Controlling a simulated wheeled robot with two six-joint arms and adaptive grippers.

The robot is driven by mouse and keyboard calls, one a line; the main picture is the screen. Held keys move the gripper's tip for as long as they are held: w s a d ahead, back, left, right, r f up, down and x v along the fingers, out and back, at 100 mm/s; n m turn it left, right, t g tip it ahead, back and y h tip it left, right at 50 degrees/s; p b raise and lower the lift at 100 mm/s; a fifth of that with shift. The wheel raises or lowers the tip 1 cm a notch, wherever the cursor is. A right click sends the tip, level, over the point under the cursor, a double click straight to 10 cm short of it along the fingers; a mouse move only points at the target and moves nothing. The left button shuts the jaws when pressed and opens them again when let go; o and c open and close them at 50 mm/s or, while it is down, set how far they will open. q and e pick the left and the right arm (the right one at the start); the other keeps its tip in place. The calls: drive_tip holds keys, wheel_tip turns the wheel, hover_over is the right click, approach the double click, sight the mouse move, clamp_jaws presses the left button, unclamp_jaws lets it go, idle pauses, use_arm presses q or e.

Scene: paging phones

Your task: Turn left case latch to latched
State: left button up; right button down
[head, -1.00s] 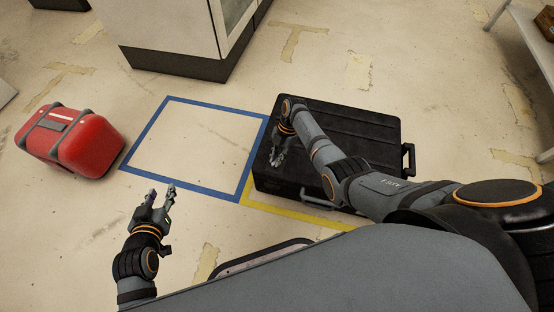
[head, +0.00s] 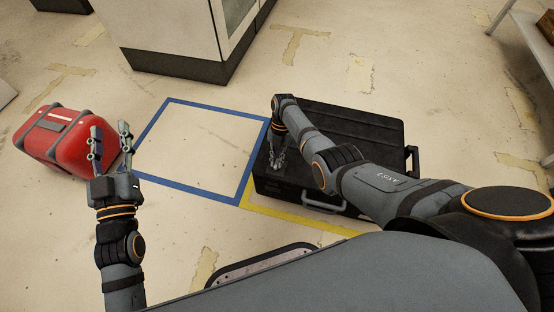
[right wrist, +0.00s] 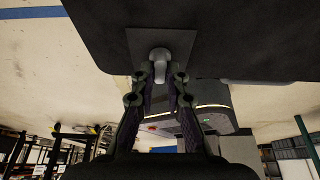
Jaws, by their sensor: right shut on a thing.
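The black case (head: 350,125) lies flat on the floor at the middle right in the head view. My right gripper (head: 277,165) points down at its front left part. In the right wrist view the left case latch (right wrist: 160,60) is a small grey knob on a square plate on the dark case face. The fingertips of my right gripper (right wrist: 160,75) are shut on this latch. In the head view the latch is hidden by the gripper. My left gripper (head: 111,130) is open and empty, raised in front of the red case.
A red case (head: 70,135) stands at the left, partly hidden by my left gripper. A blue-taped square (head: 180,102) on the floor is empty. Yellow tape (head: 300,223) runs along the black case's front. A grey cabinet (head: 175,35) stands behind; a shelf (head: 525,35) is at upper right.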

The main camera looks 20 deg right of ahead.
drive_tip(key=c, duration=1.4)
unclamp_jaws()
drive_tip(key=shift+o, duration=0.2)
drive_tip(key=v, duration=1.2)
